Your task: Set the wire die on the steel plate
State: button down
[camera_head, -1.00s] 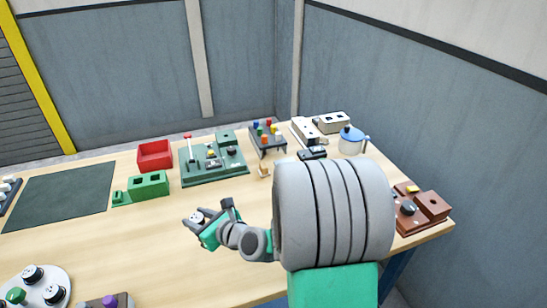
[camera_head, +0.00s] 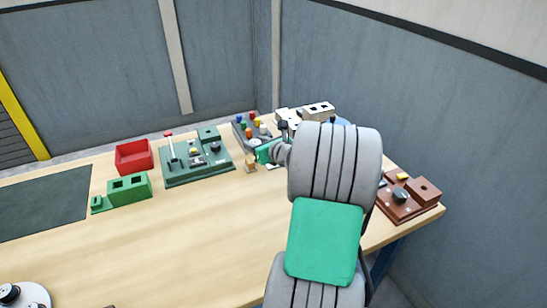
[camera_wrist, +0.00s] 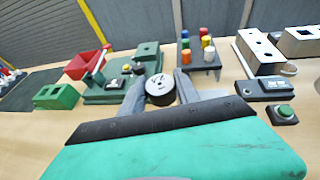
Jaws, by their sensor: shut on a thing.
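The wire die (camera_wrist: 160,88) is a short round piece with a pale top, a dark centre and a dark side. In the wrist view my gripper (camera_wrist: 160,90) is shut on it, one finger on each side. The die is held upright over the bench top. In the head view my gripper (camera_head: 257,145) is near the back of the bench, just in front of the rack of coloured pegs, partly hidden by my arm.
The peg rack (camera_head: 240,131) stands just beyond my gripper. A green machine (camera_head: 197,160) is to its left, with a red bin (camera_head: 134,155) and green block (camera_head: 128,189) farther left. White boxes (camera_wrist: 262,56) stand right. A small wooden piece (camera_head: 250,164) lies close by.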

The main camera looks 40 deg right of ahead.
jog(key=w+d+f, duration=0.1)
jog(key=d+f, duration=0.2)
jog(key=w+d+f+p, duration=0.1)
jog(key=d+f, duration=0.2)
jog(key=d, duration=0.1)
jog(key=w+d+f, duration=0.2)
jog(key=d+f, duration=0.1)
jog(key=d, duration=0.1)
notch_tip(320, 180, down, 3)
jog(key=shift+p, duration=0.8)
jog(key=shift+f, duration=0.15)
jog(key=c, duration=0.9)
grip_release()
